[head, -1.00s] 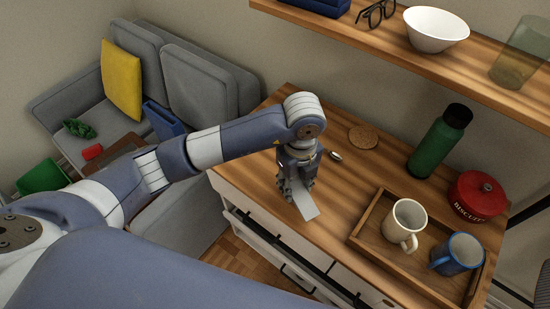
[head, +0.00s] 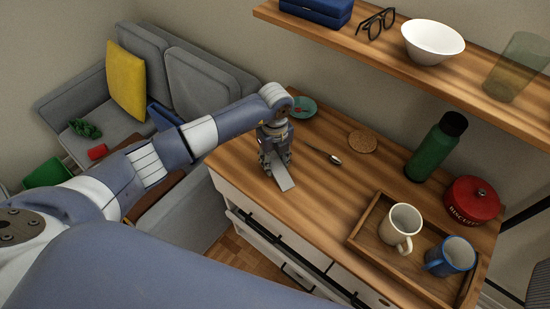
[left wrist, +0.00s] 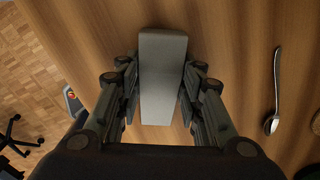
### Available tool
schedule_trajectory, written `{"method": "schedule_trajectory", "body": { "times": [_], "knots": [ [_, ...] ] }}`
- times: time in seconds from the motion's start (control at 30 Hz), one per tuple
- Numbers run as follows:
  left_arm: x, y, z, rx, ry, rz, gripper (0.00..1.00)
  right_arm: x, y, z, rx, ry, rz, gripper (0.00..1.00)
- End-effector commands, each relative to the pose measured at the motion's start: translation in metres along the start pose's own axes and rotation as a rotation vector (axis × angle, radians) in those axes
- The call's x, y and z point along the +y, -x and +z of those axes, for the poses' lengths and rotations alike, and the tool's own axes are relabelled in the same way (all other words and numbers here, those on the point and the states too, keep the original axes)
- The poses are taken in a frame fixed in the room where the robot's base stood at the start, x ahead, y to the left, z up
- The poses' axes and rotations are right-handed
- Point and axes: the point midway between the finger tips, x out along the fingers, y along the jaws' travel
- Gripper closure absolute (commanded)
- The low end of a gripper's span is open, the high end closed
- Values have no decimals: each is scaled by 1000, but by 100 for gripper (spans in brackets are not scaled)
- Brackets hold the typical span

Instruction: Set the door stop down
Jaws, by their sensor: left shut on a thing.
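The door stop (head: 285,184) is a pale grey wedge near the front left of the wooden top. My left gripper (head: 274,160) points down over it and is shut on it. In the left wrist view the door stop (left wrist: 162,80) lies between the two dark fingers of the gripper (left wrist: 160,98), its long side pointing away from the palm. It is at or just above the wood; I cannot tell whether it touches. The fingers hide part of its sides. My right gripper is not in view.
A spoon (head: 326,155) lies right of the gripper, with a cork coaster (head: 362,142) beyond. A teal dish (head: 302,107) is behind my wrist. A wooden tray (head: 370,240) with two mugs, a red tin (head: 472,201) and a green bottle (head: 436,147) stand right. The middle wood is clear.

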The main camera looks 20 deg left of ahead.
Motion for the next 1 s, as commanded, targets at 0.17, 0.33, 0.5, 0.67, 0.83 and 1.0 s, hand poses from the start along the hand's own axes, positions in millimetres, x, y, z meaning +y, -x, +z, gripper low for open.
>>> {"method": "schedule_trajectory", "body": {
  "times": [0.17,0.33,0.5,0.67,0.83,1.0],
  "knots": [
    [-1,1,0,-1,0,-2,90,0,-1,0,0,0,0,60],
    [-1,-2,0,0,0,-2,56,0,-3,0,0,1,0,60],
    [-1,-2,0,0,0,-2,45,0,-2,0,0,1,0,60],
    [-1,-2,0,0,0,-2,45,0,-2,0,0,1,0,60],
    [-1,5,0,-1,0,-4,45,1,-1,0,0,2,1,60],
    [-2,34,1,-3,-1,-8,45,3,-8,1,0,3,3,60]
  ]
}}
